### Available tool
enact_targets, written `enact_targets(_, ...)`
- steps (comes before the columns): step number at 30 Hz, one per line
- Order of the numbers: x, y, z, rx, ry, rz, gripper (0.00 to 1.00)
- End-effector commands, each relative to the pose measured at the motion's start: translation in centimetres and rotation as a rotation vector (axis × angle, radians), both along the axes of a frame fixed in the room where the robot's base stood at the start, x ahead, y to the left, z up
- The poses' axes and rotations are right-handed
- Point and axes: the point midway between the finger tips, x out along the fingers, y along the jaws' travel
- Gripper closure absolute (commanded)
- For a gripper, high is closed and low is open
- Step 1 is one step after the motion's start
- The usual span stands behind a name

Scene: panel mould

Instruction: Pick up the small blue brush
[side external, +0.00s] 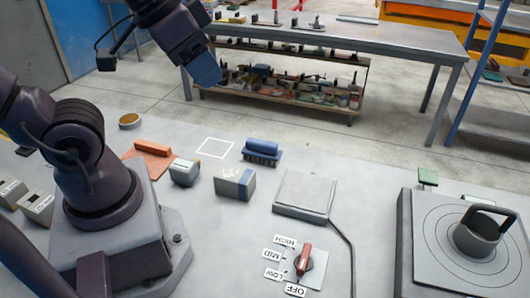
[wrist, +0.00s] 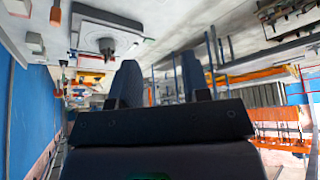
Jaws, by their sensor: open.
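The small blue brush (side external: 262,147) lies on the grey worktop, bristles down, just right of a white square outline (side external: 215,148). I cannot make it out in the wrist view. My gripper (side external: 209,72) is high above the back of the worktop, up and left of the brush in the side view, and well apart from it. In the wrist view its two dark fingers (wrist: 160,72) stand apart with nothing between them.
An orange-handled scraper (side external: 152,148), a small grey box (side external: 184,172) and a grey-blue block (side external: 234,185) lie left of the brush. A flat grey box (side external: 305,194) and a red-knob switch panel (side external: 304,264) are nearer the front. A turntable (side external: 425,262) stands right.

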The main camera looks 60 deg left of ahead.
Motion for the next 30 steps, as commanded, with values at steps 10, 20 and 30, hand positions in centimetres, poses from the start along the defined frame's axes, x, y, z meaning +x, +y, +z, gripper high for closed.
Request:
enact_targets(10, 0.0, 0.0, 0.0, 0.0, 0.0, 0.0, 0.23)
enact_targets(20, 1.7, 1.7, -2.9, -0.017, 0.172, 0.081, 0.23)
enact_targets(30, 8.2, 6.9, -8.7, -0.181, 0.404, 0.568, 0.23)
